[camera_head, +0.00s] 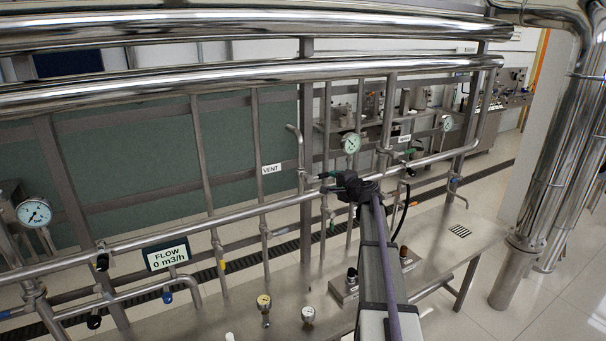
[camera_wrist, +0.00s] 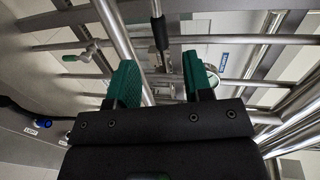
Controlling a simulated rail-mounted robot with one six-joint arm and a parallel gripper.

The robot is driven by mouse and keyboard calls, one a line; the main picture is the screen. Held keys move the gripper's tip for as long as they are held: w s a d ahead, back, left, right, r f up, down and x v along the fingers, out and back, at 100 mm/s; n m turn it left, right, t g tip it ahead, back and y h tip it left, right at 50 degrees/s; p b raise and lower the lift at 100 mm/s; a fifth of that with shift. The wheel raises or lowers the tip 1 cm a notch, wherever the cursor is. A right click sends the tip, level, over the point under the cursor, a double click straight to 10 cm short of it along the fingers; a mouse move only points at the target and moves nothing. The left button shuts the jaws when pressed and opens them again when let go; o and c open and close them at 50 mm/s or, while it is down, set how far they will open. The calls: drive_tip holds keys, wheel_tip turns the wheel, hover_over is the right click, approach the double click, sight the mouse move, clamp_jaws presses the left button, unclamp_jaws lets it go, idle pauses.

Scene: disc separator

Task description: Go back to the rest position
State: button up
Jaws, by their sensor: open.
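My gripper (camera_wrist: 162,82) shows large in the wrist view, with two green-padded fingers spread wide apart and no object held between them. Past the fingers are steel pipes and a dark-sleeved rod (camera_wrist: 160,32). In the head view my arm reaches up from the bottom, and its dark wrist end is close to the middle steel pipe (camera_head: 265,207), near the valves. My gripper's fingers are mostly hidden by the wrist there, and I cannot tell whether they touch anything.
A green-handled valve (camera_wrist: 78,57) is left of the fingers in the wrist view. In the head view, a pressure gauge (camera_head: 351,143) stands just behind my wrist. A control box (camera_head: 345,288) is beside my arm. A FLOW display (camera_head: 167,255) hangs at left. Thick pipes (camera_head: 250,75) cross above.

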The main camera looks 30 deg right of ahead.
drive_tip(key=s+a+f+n+g+b, duration=0.5)
drive_tip(key=s+a+f, duration=0.5)
drive_tip(key=a, duration=0.3)
drive_tip(key=s+a+f+n+g+b, duration=0.5)
drive_tip(key=s+a+f, duration=0.6)
drive_tip(key=a, duration=0.3)
drive_tip(key=s+a+f+n+g+b, duration=0.5)
drive_tip(key=s+a+f+n+b, duration=0.2)
drive_tip(key=s+a+f, duration=0.4)
drive_tip(key=shift+s+a+n+g+b, duration=0.35)
drive_tip(key=shift+a+b, duration=0.25)
drive_tip(key=shift+a, duration=0.55)
drive_tip(key=shift+w, duration=0.15)
